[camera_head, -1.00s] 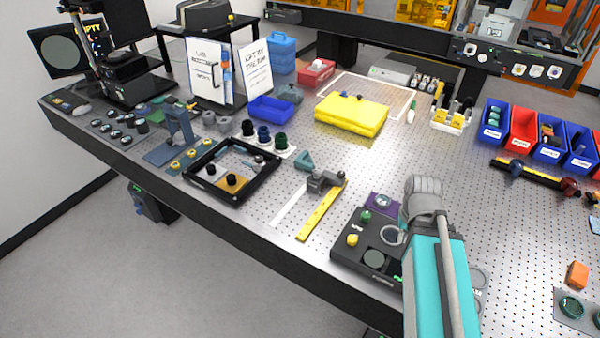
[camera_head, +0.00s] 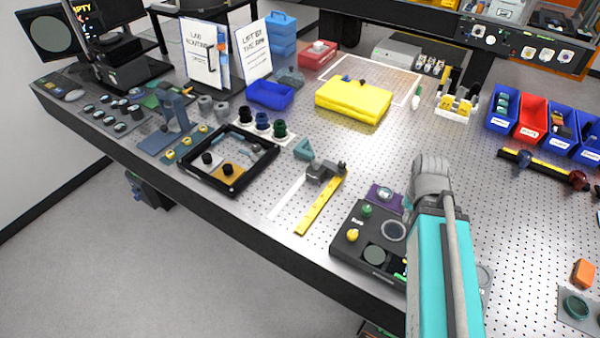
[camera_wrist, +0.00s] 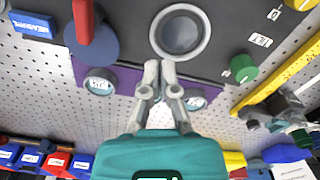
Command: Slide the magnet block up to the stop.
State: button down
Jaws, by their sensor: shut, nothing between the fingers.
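No part is labelled as the magnet block. A grey block (camera_head: 322,171) sits at the far end of a yellow ruler-like strip (camera_head: 320,205), with a dark knob-like part at its right; I cannot tell which part is block and which is stop. The block also shows at the right of the wrist view (camera_wrist: 288,104), beside the yellow strip (camera_wrist: 282,75). My gripper (camera_wrist: 159,66) is shut and empty, over the edge of a dark control box (camera_wrist: 225,30) and a purple plate (camera_wrist: 125,82). It is to the right of the grey block in the head view, where its fingers are mostly hidden.
The control box carries a green knob (camera_head: 366,210), a yellow knob (camera_head: 352,235) and a round port (camera_head: 394,230). A teal triangular piece (camera_head: 304,150) stands beyond the grey block. A black frame (camera_head: 229,190) lies left. Bare perforated table lies between strip and box.

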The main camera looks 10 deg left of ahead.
jog(key=shift+w+a+m, duration=0.25)
jog(key=shift+w+m, duration=0.05)
jog(key=shift+w, duration=0.2)
jog(key=w+a+m, duration=0.1)
jog(key=w+a, duration=0.1)
jog(key=w+a+m, duration=0.2)
jog(key=w+a, duration=0.1)
jog(key=shift+w+a, duration=0.25)
jog(key=w+a+m, duration=0.4)
jog(key=w+a, duration=0.2)
jog(key=a, duration=0.4)
jog(key=m, duration=0.9)
send_near(302, 177)
jog(key=a+r, duration=0.3)
jog(key=a, duration=0.1)
jog(key=shift+s+f, duration=0.2)
jog(key=shift+s, duration=0.1)
jog(key=shift+f, duration=0.2)
notch_tip(302, 177, down, 10)
jog(key=b, duration=1)
jog(key=d, duration=0.3)
jog(key=shift+w+r, duration=0.15)
jog(key=shift+r, duration=0.05)
jog(key=shift+w+d, duration=0.1)
jog(key=shift+d, duration=0.4)
